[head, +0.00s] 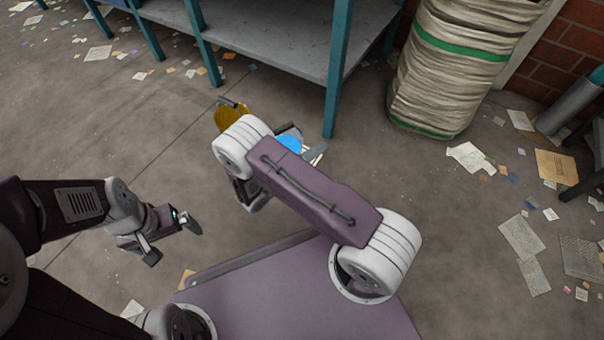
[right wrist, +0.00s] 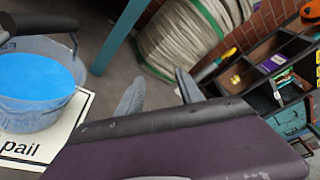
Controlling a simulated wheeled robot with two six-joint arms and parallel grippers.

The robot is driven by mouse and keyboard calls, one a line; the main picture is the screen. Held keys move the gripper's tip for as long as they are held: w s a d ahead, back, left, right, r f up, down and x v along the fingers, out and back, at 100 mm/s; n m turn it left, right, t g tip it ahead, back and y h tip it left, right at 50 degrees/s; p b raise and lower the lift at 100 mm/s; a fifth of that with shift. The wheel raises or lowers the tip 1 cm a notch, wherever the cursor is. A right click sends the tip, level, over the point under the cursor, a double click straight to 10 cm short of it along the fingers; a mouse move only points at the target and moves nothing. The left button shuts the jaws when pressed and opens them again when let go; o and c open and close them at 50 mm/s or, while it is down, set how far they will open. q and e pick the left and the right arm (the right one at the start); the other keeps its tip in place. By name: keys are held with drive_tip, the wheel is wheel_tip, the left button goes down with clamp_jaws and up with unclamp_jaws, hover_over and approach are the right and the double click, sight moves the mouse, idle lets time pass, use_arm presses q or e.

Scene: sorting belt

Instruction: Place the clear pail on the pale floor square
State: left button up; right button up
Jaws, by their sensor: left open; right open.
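The pail (right wrist: 38,112) is blue-grey with bright blue inside, at the left of the right wrist view. It stands upright on the pale floor square (right wrist: 62,146), which has a dark border and the word "pail". In the head view my arm largely hides this gripper. My left gripper (head: 172,240) is open and empty over bare floor at the left.
A golden container (head: 229,116) stands behind my right arm, near the blue-legged metal bench (head: 285,35). A large ribbed pale sack (head: 455,70) with a green band stands at the back right. Papers (head: 470,158) litter the floor. Open floor lies at the left.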

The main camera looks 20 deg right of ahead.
drive_tip(key=s+d+r+m+g+y, duration=0.1)
drive_tip(key=s+m+g+y, duration=0.1)
drive_tip(key=s+m+g, duration=0.35)
drive_tip(key=s+d+r+m+g+y, duration=0.2)
drive_tip(key=s+m+g+y, duration=0.1)
drive_tip(key=s+m, duration=0.4)
drive_tip(key=s+a+r+m+t+y, duration=0.1)
drive_tip(key=a+m+y, duration=0.4)
drive_tip(key=m, duration=0.5)
drive_tip(key=s+a+r+m+t+y, duration=0.1)
drive_tip(key=a+r+m+y, duration=0.3)
drive_tip(key=m, duration=0.7)
drive_tip(key=shift+a+t+y, duration=0.6)
drive_tip(key=shift+t+y, duration=0.15)
drive_tip(key=shift+y, duration=0.05)
wheel_tip(320, 180, up, 61)
drive_tip(key=p, duration=6)
drive_tip(key=shift+f+p, duration=0.2)
drive_tip(key=shift+p, duration=0.15)
